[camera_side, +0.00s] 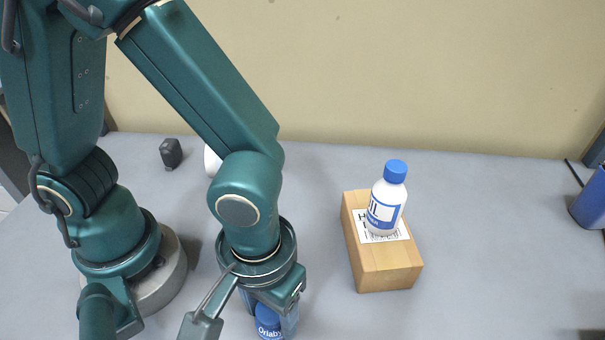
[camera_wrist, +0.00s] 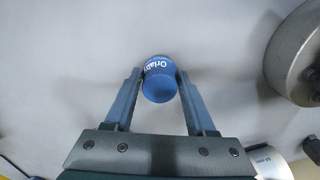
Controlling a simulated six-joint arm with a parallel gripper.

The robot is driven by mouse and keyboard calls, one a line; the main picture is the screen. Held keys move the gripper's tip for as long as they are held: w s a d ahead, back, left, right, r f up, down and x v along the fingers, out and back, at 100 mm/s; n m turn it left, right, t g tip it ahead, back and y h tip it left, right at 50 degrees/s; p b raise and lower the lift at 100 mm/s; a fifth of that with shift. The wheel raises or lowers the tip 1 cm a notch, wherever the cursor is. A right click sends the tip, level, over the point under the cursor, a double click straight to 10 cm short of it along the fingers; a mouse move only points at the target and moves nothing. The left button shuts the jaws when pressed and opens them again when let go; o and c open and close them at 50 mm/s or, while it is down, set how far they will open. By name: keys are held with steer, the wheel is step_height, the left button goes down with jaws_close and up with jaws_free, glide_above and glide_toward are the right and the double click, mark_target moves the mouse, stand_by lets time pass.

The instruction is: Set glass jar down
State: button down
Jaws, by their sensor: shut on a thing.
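The glass jar (camera_side: 268,324) shows as a small blue rounded thing with white lettering, at the bottom edge of the side view. It also shows in the wrist view (camera_wrist: 158,84), between the two fingertips. My gripper (camera_wrist: 158,76) is shut on it, one finger on each side. In the side view my gripper (camera_side: 276,316) points down, and its fingers hide part of the jar. The jar's lower end is cut off in the side view, so I cannot tell whether it touches the grey table (camera_side: 470,270).
A small dark object (camera_side: 171,153) and a partly hidden white object (camera_side: 212,161) are at the back. A blue container (camera_side: 590,203) stands far right.

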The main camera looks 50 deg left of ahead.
mark_target(271, 312)
steer(key=shift+c, duration=1.1)
jaws_free()
steer(key=shift+f, duration=0.15)
step_height(271, 312, up, 12)
steer(key=f, duration=0.1)
steer(key=w+a+r+m+t, duration=0.1)
steer(key=w+a+t, duration=0.1)
steer(key=a, duration=0.5)
steer(key=w+a+r+m+t, duration=0.2)
steer(key=a+t, duration=0.1)
steer(key=a, duration=0.5)
steer(key=shift+m+t, duration=0.3)
